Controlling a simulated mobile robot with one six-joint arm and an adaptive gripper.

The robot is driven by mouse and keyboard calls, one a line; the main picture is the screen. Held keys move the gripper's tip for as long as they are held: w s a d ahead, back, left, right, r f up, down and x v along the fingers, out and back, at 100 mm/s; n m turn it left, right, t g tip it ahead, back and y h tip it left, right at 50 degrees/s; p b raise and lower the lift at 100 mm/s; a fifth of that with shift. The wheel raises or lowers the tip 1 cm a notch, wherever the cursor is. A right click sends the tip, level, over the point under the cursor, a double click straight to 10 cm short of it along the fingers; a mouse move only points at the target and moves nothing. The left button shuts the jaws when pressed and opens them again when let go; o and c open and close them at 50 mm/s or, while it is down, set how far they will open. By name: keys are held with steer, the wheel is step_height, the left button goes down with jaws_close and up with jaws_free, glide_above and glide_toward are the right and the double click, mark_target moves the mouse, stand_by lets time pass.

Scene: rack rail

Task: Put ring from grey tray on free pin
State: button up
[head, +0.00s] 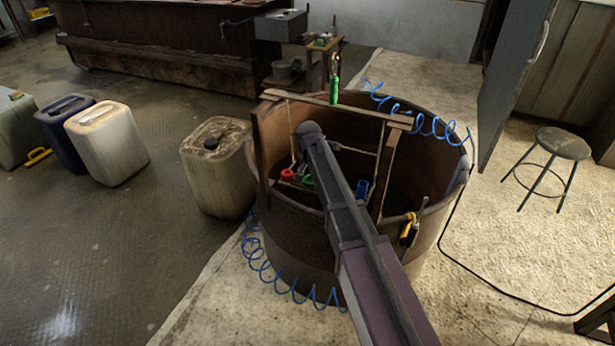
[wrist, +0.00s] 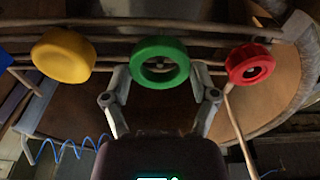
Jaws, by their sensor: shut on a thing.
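In the wrist view my gripper (wrist: 164,76) is shut on a green ring (wrist: 160,83), whose open hole faces the camera. A yellow ring (wrist: 62,55) is to its left and a red ring (wrist: 238,66) to its right, both near the brown rails (wrist: 200,23). I cannot tell whether the green ring touches a rail or a pin. In the head view the red ring (head: 287,175) and a bit of the green ring (head: 308,182) show beside my arm, which hides my gripper. I cannot make out a free pin or a tray under the rings.
A large round brown tub (head: 290,235) with a wooden frame (head: 262,150) surrounds the work area. A blue thing (head: 362,187) is inside it. Blue coiled hose (head: 262,272) lies around the tub. A green bottle-like thing (head: 335,90) stands at the frame's top bar.

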steer(key=shift+f+b, duration=0.35)
steer(key=shift+f, duration=0.1)
stand_by(0.4)
steer(key=o, duration=1)
steer(key=shift+r, duration=0.1)
